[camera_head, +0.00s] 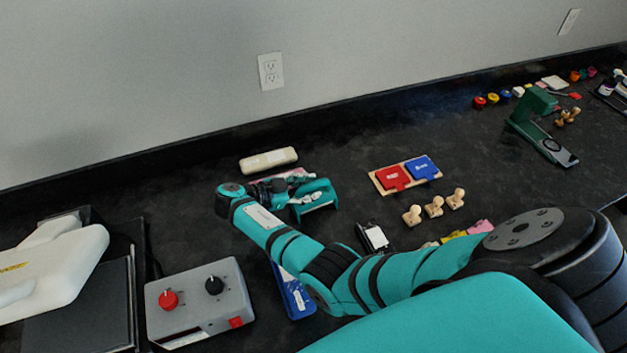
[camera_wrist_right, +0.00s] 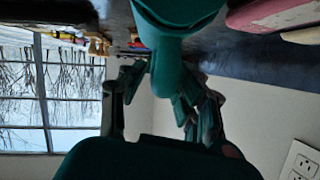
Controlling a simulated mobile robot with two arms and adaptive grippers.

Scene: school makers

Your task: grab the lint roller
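A teal object that looks like the lint roller (camera_head: 317,199) lies on the dark counter at my right gripper's fingertips. In the right wrist view its teal handle (camera_wrist_right: 165,65) points toward my palm, with the wider head beyond at the top edge. My right gripper (camera_head: 297,197) is low over the counter. In the wrist view its fingers (camera_wrist_right: 160,95) stand on either side of the handle end, very close to it. I cannot tell whether both press on it. My left gripper is not in view.
A cream block (camera_head: 268,160) and a partly hidden pink item (camera_head: 294,174) lie behind the gripper. A red-and-blue board (camera_head: 405,173) and wooden stamps (camera_head: 433,207) are to the right. A grey control box (camera_head: 200,302) and white machine (camera_head: 50,265) stand at left. The wall is behind.

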